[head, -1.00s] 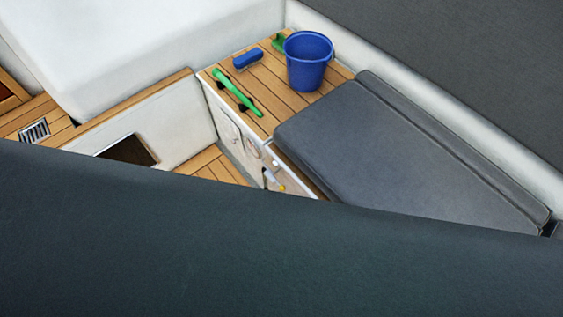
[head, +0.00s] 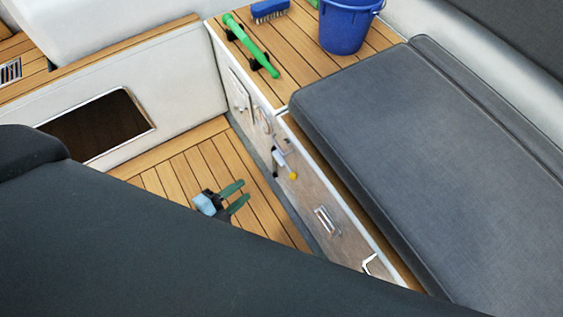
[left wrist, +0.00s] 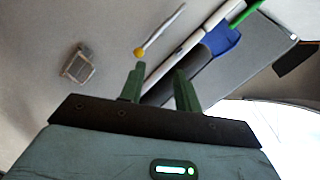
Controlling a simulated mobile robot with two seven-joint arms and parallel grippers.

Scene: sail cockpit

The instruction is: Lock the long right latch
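A long thin latch (head: 284,166) with a yellow tip is on the pale front panel of the bench. It also shows in the left wrist view (left wrist: 162,33) as a grey rod with a yellow knob, beyond my fingertips. My left gripper (head: 243,191) is over the wooden floor, to the left of the panel and apart from it. Its two green fingers are parted with nothing between them, as the left wrist view (left wrist: 160,70) also shows. I cannot tell whether the latch is locked. My right gripper is not in view.
A silver recessed pull (head: 326,220) and a white bracket (head: 370,264) are on the panel. The grey cushion (head: 385,140) lies above. A blue bucket (head: 345,28), blue brush (head: 270,11) and green handle (head: 250,45) are on the wooden top. A dark surface covers the foreground.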

